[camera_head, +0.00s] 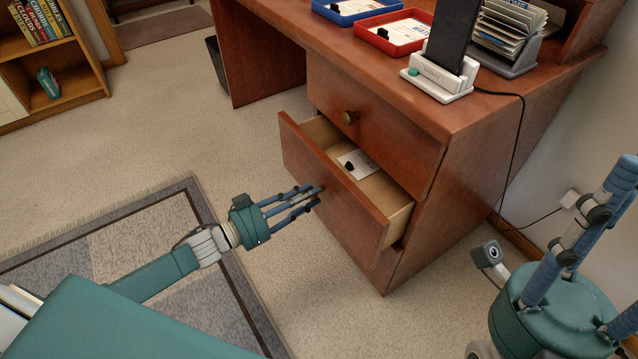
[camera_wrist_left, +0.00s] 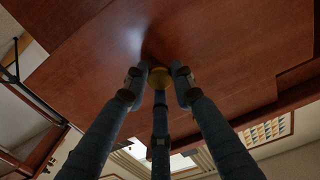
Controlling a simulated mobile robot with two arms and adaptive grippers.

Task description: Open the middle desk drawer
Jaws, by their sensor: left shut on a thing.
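The open drawer (camera_head: 340,190) of the brown wooden desk is pulled out, with a white card and a small black item (camera_head: 349,168) inside. Above it is a closed drawer (camera_head: 375,130) with a round brass knob (camera_head: 349,117). My left gripper (camera_head: 316,194) reaches the open drawer's front from the left, its fingers closed around the knob. In the left wrist view the brass knob (camera_wrist_left: 160,77) sits between the fingertips (camera_wrist_left: 158,75), against the reddish wooden front (camera_wrist_left: 215,50). My right gripper (camera_head: 590,250) is at the lower right, away from the desk and partly cut off.
On the desk top are a red tray (camera_head: 392,32), a blue tray (camera_head: 345,10), a white phone stand (camera_head: 437,82) and a card holder (camera_head: 508,35). A cable hangs down the desk's right side. Carpet and a grey rug (camera_head: 130,230) lie in front; a bookshelf stands far left.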

